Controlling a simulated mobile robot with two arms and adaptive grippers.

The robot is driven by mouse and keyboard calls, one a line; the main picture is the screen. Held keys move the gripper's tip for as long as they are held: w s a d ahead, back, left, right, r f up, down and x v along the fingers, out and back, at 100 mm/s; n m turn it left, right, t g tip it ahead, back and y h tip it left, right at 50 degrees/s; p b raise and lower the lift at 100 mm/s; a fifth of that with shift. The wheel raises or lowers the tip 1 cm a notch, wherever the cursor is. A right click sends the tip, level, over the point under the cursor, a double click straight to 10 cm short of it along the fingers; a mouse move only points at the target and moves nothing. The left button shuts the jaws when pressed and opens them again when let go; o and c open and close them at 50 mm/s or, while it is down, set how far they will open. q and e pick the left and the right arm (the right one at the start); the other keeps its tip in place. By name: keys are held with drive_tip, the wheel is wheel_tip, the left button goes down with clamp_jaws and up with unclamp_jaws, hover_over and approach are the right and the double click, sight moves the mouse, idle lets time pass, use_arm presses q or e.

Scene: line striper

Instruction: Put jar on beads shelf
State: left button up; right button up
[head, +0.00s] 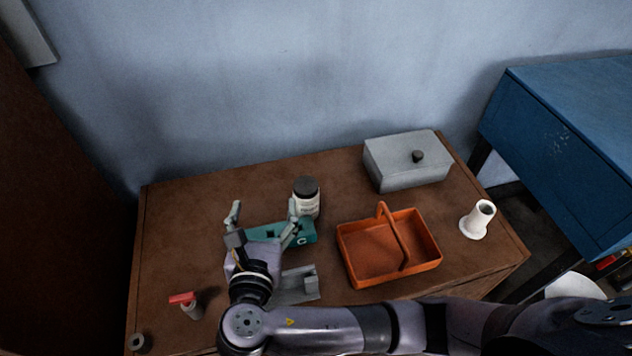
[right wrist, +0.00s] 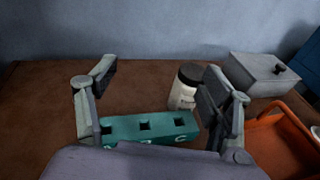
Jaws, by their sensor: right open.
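A white jar (head: 306,204) with a black lid stands upright on the brown table, behind the right end of a teal block. In the right wrist view the jar (right wrist: 183,90) is just left of the right-hand finger, which partly covers it. My right gripper (head: 264,211) is open and empty, its fingers spread above the teal block (head: 268,232). The block has square holes and letters, of which a C is clear; the block (right wrist: 150,128) also shows between the fingers in the right wrist view. I cannot identify a beads shelf. My left gripper is not in view.
An orange basket (head: 428,245) with a raised handle is right of the jar. A grey lidded box (head: 402,172) stands behind it, a white flared tube (head: 480,219) at right. A grey metal piece (head: 297,286) and a red-topped item (head: 187,302) are nearer. The table's back left is clear.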

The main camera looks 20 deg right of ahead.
sight(304, 201)
drive_tip(key=s+d+f+m+g+h, duration=0.2)
drive_tip(key=s+d+f+g, duration=0.1)
drive_tip(key=s+f+g, duration=0.1)
drive_tip(key=shift+t, duration=0.3)
drive_tip(key=b+x, duration=0.2)
drive_tip(key=x, duration=0.8)
drive_tip(key=shift+w+d, duration=0.15)
drive_tip(key=shift+d, duration=0.05)
drive_tip(key=shift+x, duration=3.05)
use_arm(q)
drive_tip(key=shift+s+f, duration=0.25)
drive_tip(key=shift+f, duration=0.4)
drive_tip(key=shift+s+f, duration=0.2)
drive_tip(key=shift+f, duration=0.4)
use_arm(e)
drive_tip(key=shift+r, duration=0.1)
drive_tip(key=shift+c, duration=0.3)
drive_tip(key=c, duration=1.6)
clamp_jaws()
drive_tip(key=shift+r, duration=0.15)
